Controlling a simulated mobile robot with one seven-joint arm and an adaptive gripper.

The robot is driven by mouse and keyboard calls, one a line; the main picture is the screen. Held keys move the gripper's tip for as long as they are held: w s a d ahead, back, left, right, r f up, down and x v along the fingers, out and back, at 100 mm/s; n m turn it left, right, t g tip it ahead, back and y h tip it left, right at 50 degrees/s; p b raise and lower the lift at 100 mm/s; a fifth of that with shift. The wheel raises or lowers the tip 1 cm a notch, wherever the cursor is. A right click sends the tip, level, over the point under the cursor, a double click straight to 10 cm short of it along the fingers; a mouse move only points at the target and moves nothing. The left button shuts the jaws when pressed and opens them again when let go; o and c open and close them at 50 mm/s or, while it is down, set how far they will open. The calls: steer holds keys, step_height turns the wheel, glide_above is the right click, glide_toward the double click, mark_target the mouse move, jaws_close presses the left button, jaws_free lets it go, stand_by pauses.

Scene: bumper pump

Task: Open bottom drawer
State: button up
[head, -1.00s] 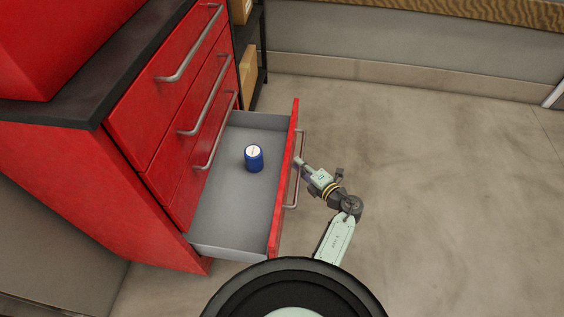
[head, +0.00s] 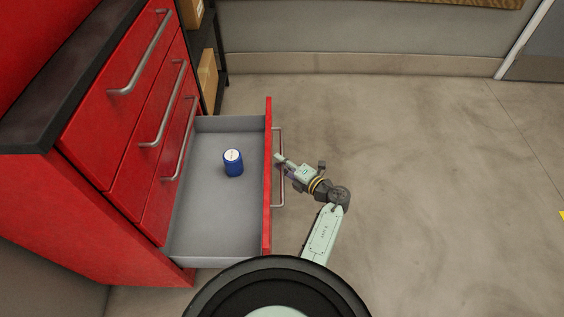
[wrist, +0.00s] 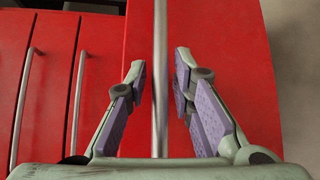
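The bottom drawer (head: 215,215) of the red cabinet is pulled far out, with its grey inside showing. Its red front panel (head: 267,200) stands well away from the cabinet. The bar handle (head: 281,195) is on the panel's outer face; in the wrist view the handle (wrist: 160,110) runs upright between my fingers. My gripper (head: 280,161) is at the handle's upper part in the head view. In the wrist view my gripper (wrist: 160,78) is open around the bar, with a gap on both sides.
A blue can with a white lid (head: 233,163) stands in the drawer. The drawers above, with bar handles (head: 180,140), are shut. A dark shelf with boxes (head: 208,80) stands behind the cabinet. The floor (head: 430,190) to the right is clear.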

steer(key=shift+o, duration=0.6)
steer(key=v, duration=1.2)
